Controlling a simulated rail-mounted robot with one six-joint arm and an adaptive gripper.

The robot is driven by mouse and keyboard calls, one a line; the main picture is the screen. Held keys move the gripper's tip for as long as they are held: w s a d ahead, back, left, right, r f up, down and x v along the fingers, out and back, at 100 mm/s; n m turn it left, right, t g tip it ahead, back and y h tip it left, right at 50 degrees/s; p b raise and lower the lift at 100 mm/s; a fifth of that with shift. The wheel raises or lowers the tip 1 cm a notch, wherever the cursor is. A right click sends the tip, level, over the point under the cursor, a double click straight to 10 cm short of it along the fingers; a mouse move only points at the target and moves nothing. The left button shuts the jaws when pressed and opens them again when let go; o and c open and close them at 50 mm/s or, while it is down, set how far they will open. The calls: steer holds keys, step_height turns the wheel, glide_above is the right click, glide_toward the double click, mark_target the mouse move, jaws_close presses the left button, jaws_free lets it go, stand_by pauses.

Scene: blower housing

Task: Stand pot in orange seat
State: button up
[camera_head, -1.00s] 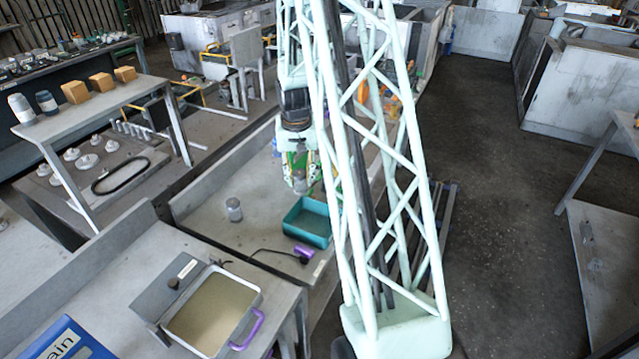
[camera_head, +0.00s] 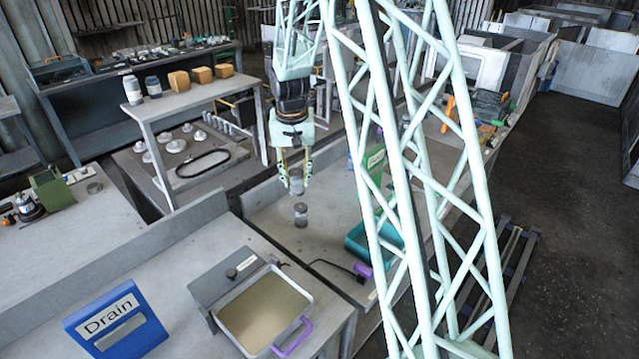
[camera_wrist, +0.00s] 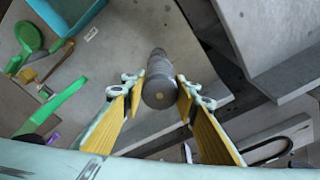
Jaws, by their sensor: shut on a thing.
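I cannot tell which thing is the orange seat; small orange parts (camera_head: 485,135) show at the right end of the bench, partly behind my lattice column.
A teal tray (camera_head: 356,243) and a green labelled panel (camera_head: 366,165) are right of the gripper. A liquid-filled basin (camera_head: 262,310) with purple handle and a blue Drain box (camera_head: 115,325) are in front. A raised shelf (camera_head: 195,97) with orange-brown blocks stands left.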

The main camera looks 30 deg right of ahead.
steer(key=w+a+r+n+b, duration=0.1)
steer(key=w+a+r, duration=0.1)
steer(key=a, duration=0.8)
steer(key=w+a+r+n+b, duration=0.1)
steer(key=w+a+r, duration=0.2)
steer(key=a, duration=0.8)
steer(key=shift+w+a+r+n, duration=0.2)
steer(key=shift+a+r+n, duration=0.1)
steer(key=shift+r, duration=0.35)
steer(key=shift+d, duration=0.15)
